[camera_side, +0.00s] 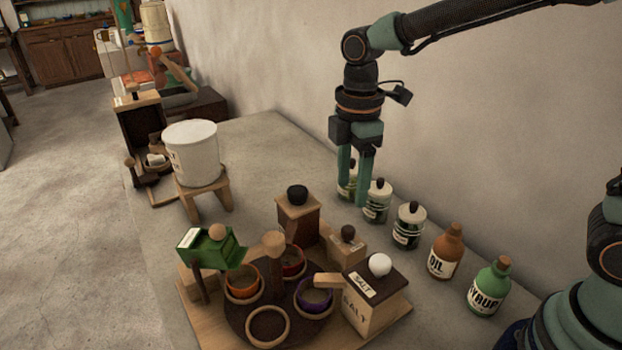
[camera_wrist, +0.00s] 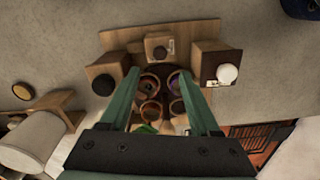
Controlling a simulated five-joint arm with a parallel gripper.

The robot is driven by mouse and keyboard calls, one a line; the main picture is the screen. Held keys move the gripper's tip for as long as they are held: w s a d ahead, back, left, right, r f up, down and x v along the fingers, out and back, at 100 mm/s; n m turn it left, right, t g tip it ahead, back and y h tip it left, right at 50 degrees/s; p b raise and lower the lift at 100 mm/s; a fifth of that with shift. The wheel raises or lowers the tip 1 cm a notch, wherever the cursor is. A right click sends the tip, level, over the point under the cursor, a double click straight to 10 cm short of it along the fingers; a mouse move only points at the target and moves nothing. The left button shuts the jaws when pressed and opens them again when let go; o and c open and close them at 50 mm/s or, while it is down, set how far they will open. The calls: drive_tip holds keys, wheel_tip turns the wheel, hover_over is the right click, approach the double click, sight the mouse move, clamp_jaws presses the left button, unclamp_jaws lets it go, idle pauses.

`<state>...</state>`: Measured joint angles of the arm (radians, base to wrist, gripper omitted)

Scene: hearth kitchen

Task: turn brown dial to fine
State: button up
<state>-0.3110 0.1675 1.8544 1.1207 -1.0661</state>
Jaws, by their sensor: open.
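The brown dial (camera_side: 348,233) is a small dark brown knob on a low wooden box (camera_side: 337,254) with a pale label. In the wrist view the brown dial (camera_wrist: 159,53) lies straight ahead, just beyond the fingertips. The label's writing is too small to read. My gripper (camera_side: 353,203) points down, open and empty, in the air above the counter near the jars. In the wrist view my gripper (camera_wrist: 160,73) has its two green fingers spread, with nothing between them at their height. It is apart from the dial.
A black-knobbed box (camera_side: 297,194) and a salt box with a white knob (camera_side: 380,264) flank the dial. Cups (camera_side: 313,299) stand on a round dark base in front. Jars (camera_side: 409,226), an oil bottle (camera_side: 446,251) and a syrup bottle (camera_side: 489,287) line the right.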

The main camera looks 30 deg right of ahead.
sight(348, 229)
wheel_tip(348, 229, down, 10)
drive_tip(key=shift+r, duration=0.25)
clamp_jaws()
